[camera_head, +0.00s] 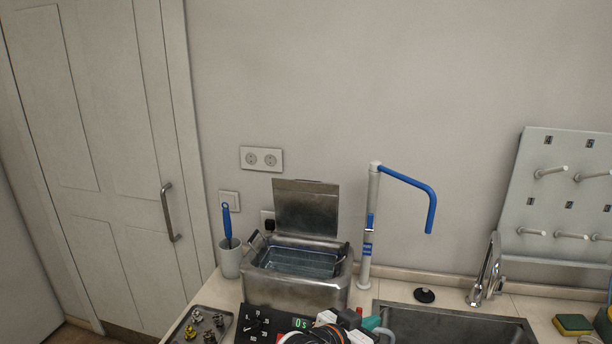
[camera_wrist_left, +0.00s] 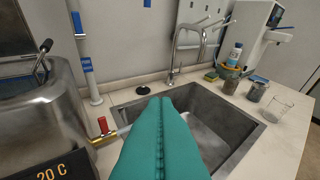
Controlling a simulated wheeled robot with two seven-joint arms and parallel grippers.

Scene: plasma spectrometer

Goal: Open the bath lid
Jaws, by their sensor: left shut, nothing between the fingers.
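The metal bath (camera_head: 312,294) stands on the counter left of the sink. Its lid (camera_head: 306,208) is raised, standing nearly upright at the back. The open top shows a wire basket (camera_head: 300,262) inside, in what looks like liquid. The bath's side also shows in the left wrist view (camera_wrist_left: 45,125). My left gripper (camera_head: 372,323) is in front of the bath's right side, apart from the lid. In the left wrist view its teal fingers (camera_wrist_left: 160,112) are pressed together with nothing between them. My right gripper is not in view.
A white post with a blue spout (camera_head: 375,220) stands right of the bath. A sink (camera_head: 450,325) with a tap (camera_head: 487,270) lies further right. A cup with a blue brush (camera_head: 230,258) and a tray of small fittings (camera_head: 200,325) are left.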

